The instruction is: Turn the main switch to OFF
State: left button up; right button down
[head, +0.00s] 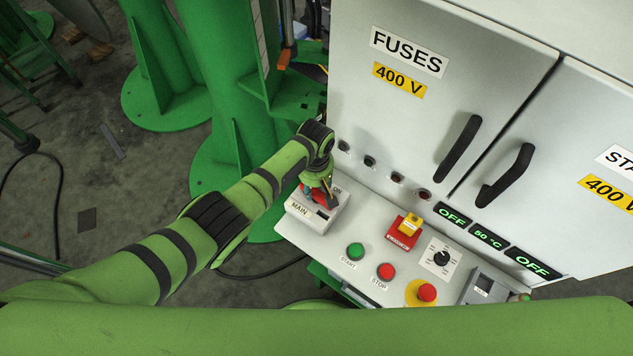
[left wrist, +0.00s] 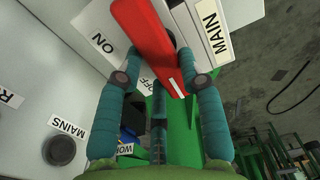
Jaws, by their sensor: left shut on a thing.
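The main switch (head: 311,219) is a grey box labelled MAIN at the left end of the control panel. Its red handle (left wrist: 150,40) shows large in the left wrist view, with ON and OFF labels beside it and a MAIN label on the right. The OFF label is partly covered. The handle's free end lies near the OFF label. My right gripper is out of view.
A white fuse cabinet (head: 390,110) with black door handles stands behind the panel. Right of the switch are a green start button (head: 355,251), a red stop button (head: 386,271), a yellow-red key switch (head: 407,230) and a black dial (head: 442,258). Green steel columns stand on the left.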

pick_arm(q)
jog(key=shift+a+n, duration=0.15)
jog(key=shift+n, duration=0.25)
jog(key=o, duration=1.2)
jog(key=shift+c, duration=0.2)
jog(key=shift+r, duration=0.65)
notch_tip(320, 180, up, 11)
jog(key=shift+f, duration=0.15)
